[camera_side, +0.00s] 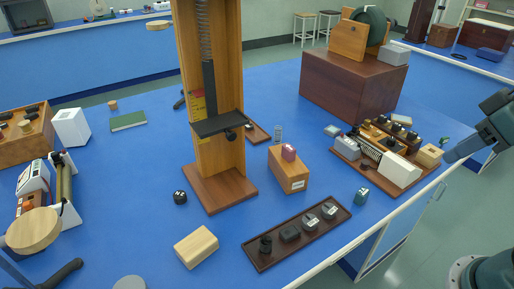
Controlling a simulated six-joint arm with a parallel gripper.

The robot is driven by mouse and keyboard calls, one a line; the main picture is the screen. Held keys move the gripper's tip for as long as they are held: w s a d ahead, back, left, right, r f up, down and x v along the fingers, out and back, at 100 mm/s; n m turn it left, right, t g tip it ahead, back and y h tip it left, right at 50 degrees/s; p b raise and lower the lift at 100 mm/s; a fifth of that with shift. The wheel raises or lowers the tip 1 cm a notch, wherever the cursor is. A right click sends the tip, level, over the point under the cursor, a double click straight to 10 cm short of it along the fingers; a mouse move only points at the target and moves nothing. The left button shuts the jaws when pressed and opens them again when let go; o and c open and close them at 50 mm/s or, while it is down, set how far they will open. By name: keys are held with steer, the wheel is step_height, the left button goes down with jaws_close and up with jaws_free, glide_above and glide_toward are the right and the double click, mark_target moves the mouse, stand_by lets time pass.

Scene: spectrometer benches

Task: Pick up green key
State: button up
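A small dark green item (443,141) shows at the right, near the back right corner of a wooden board of instruments. It may be the green key, but it is too small to make out its shape. My gripper (451,157) comes in from the right edge, just below and right of that green item in the picture. Its fingers are not clear, and I cannot tell whether it touches anything. A teal block (361,195) with pale markings stands on the blue bench, in front of the instrument board.
The instrument board (345,154) carries several blocks and a coil. A dark tray (262,262) holds several small weights. A tall wooden stand (236,60) rises mid-bench. A wooden box (288,175) and a pale wood block (196,247) stand nearby. A green book (128,121) lies far left.

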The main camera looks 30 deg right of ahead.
steer(key=w+d+r+m+g+h, duration=0.1)
steer(key=w+d+m+g+h, duration=0.2)
steer(key=w+d+m, duration=1.3)
steer(key=w+d+f+m+g, duration=0.1)
steer(key=d+f, duration=0.5)
steer(key=d, duration=0.5)
steer(key=w+d+f+m+g+h, duration=0.1)
steer(key=d+f+m, duration=0.1)
steer(key=d+f, duration=0.4)
steer(key=w+d+f+m+g, duration=0.1)
steer(key=d+f, duration=0.5)
steer(key=d, duration=1)
steer(key=shift+w+d+f+m+g, duration=0.15)
steer(key=shift+d+m+g, duration=0.1)
steer(key=shift+m+g, duration=0.05)
steer(key=shift+f, duration=0.1)
glide_above(443, 143)
steer(key=shift+w+a+f, duration=0.1)
steer(key=shift+w+f, duration=0.05)
steer(key=shift+f, duration=1.15)
steer(key=shift+w+a+f, duration=0.1)
steer(key=shift+w+f, duration=0.05)
steer(key=shift+f, duration=1.1)
steer(key=shift+w+a+f, duration=0.1)
steer(key=shift+w+f, duration=0.05)
steer(key=shift+f, duration=1.15)
